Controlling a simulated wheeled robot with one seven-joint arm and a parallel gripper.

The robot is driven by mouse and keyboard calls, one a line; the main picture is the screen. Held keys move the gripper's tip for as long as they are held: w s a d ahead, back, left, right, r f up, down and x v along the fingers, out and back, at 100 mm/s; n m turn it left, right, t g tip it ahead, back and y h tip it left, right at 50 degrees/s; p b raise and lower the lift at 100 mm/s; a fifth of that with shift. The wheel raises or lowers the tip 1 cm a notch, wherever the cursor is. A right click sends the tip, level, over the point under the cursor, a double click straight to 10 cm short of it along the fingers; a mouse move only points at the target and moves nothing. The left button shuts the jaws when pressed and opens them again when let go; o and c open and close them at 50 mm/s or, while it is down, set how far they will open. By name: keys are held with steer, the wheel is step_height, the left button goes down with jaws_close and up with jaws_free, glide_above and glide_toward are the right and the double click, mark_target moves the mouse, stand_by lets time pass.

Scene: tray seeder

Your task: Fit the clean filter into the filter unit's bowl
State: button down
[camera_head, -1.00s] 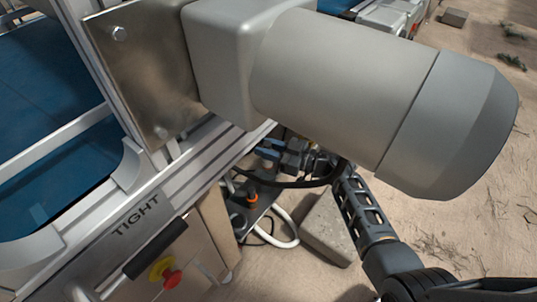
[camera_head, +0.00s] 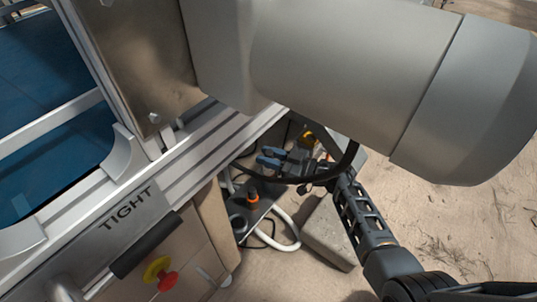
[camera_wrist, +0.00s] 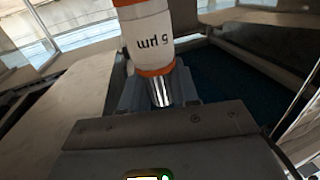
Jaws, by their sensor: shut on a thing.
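My gripper (camera_wrist: 158,92) is shut on the clean filter (camera_wrist: 156,40), a white cylinder with orange bands and an upside-down "5 µm" print. Its shiny metal end sits between the grey-blue fingers, and its far end is cut off by the top edge of the wrist view. In the head view my gripper (camera_head: 270,156) is low beside the machine frame, its blue fingertips pointing left; I cannot make out the filter there. The filter unit's bowl cannot be clearly identified in either view.
A big grey motor (camera_head: 345,75) hangs close above my arm. A dark cable loops by my gripper. Below stand a dark fitting with an orange ring (camera_head: 252,198) and a white hose (camera_head: 287,232). A concrete block (camera_head: 328,235) lies on the floor. The machine frame (camera_head: 185,150) borders the left.

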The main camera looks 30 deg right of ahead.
steer(key=shift+f+b, duration=1.8)
steer(key=shift+f, duration=0.85)
steer(key=c, duration=1.1)
jaws_free()
steer(key=shift+o, duration=0.2)
steer(key=o, duration=0.5)
steer(key=shift+o, duration=0.2)
steer(key=p+v, duration=0.2)
steer(key=v, duration=0.5)
steer(key=shift+s+d+p, duration=0.2)
steer(key=shift+s+p, duration=0.15)
steer(key=shift+s+d, duration=0.1)
